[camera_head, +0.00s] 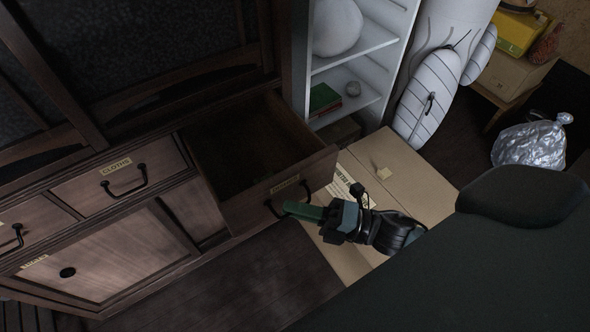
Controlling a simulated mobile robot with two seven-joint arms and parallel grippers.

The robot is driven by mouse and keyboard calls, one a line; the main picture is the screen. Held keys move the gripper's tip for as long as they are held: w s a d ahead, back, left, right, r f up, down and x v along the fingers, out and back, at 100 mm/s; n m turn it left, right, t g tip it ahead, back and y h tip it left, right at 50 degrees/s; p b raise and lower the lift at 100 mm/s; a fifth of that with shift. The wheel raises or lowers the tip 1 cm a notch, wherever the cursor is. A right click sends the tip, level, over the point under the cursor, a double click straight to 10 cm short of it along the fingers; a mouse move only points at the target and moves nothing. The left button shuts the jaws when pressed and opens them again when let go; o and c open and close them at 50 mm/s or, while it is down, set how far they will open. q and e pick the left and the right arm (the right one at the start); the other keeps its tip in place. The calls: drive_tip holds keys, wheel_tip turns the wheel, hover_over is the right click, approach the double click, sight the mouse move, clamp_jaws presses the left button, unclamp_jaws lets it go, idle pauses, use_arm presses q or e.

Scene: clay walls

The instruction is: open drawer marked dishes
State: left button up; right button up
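A dark wooden drawer (275,207) stands pulled out from the cabinet, and its inside looks empty. A small label on its front (285,184) is too dim to read with certainty. Its black handle (270,209) is on the front face, partly hidden by my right gripper. My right gripper (300,211) is at the handle, its green fingers pointing left across it. The fingers overlap in this view, so their gap and any grip on the handle cannot be made out. My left gripper is not in view.
A shut drawer labelled cloths (125,182) is to the left, above a lower door (105,265). A cardboard box (405,180) lies right of the open drawer, near white shelves (355,70). A silvery bag (530,147) stands at the right. Dark floor lies in front.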

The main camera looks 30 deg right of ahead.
drive_tip(key=v, duration=0.7)
drive_tip(key=shift+s+d, duration=0.1)
drive_tip(key=shift+s, duration=0.05)
idle(0.3)
